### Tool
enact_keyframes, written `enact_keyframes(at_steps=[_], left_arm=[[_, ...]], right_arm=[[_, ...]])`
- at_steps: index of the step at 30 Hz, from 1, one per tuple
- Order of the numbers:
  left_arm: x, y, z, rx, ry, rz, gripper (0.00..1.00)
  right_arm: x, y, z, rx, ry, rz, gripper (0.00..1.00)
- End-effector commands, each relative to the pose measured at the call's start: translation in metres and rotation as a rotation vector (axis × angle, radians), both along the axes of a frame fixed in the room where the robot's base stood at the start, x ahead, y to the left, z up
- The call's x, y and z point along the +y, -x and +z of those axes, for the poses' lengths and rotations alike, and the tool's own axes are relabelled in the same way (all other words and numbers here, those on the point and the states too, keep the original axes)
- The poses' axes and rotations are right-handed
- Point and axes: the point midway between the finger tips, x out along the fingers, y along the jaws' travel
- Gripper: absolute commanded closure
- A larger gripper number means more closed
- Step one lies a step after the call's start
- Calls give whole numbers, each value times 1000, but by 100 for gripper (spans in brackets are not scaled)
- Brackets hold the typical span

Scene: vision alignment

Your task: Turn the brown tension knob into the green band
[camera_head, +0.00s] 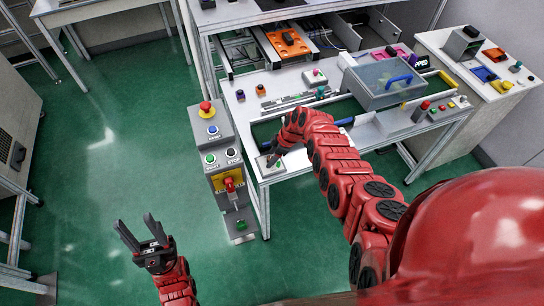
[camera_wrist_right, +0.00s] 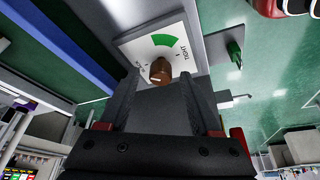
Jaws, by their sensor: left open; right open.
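The brown tension knob (camera_wrist_right: 159,71) sits on a white dial plate (camera_wrist_right: 133,49) in the right wrist view. A pale mark shows on its lower left, away from the green band (camera_wrist_right: 165,39) printed above it beside the word TIGHT. My right gripper (camera_wrist_right: 158,84) is open, with its fingertips either side of the knob's lower part; I cannot tell whether they touch it. In the head view my right gripper (camera_head: 273,158) is over the plate (camera_head: 263,172) at the bench's near left corner and hides the knob. My left gripper (camera_head: 139,232) is open and empty above the floor.
A grey control box (camera_head: 215,145) with a red emergency button stands just left of the bench. A clear-lidded bin (camera_head: 385,80) and small buttons stand further back on the bench. The green floor (camera_head: 100,150) at left is clear.

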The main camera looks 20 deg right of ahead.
Motion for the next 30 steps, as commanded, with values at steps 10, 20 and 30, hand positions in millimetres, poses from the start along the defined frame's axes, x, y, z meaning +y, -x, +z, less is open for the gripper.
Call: enact_keyframes(at_steps=[10,20,30], left_arm=[[0,0,0,0,0,0,50],[0,0,0,0,0,0,50],[0,0,-7,0,0,0,50]], right_arm=[[0,0,0,1,-1,-1,86],[0,0,0,1,0,-2,100],[0,0,-2,-3,1,-37,100]])
